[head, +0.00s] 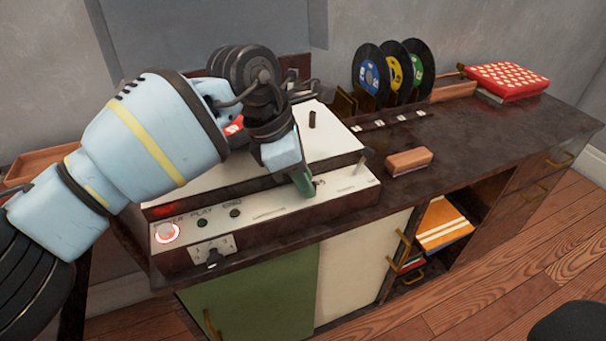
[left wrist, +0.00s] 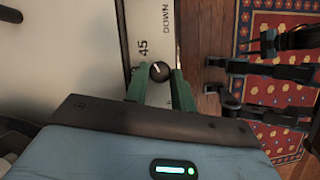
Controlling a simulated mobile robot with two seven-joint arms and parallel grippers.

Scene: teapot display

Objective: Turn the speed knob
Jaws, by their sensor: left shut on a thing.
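The speed knob (left wrist: 159,71) is a small round black knob with a pale pointer line on the white player panel. In the left wrist view it sits between the two green fingers of my left gripper (left wrist: 155,84), which is shut on it. The marks "45" and "DOWN" are printed beside it. In the head view my left gripper (head: 303,187) is at the front right of the record player (head: 325,140), and its fingers largely hide the knob. My right gripper does not show clearly enough in the head view to place.
The player stands on a dark cabinet (head: 480,135). To its right are a brown block (head: 409,161), several upright records (head: 370,75) and a red dotted box (head: 507,80). The cabinet top between the block and the box is clear. A switch plate (head: 212,252) is on the player's front.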

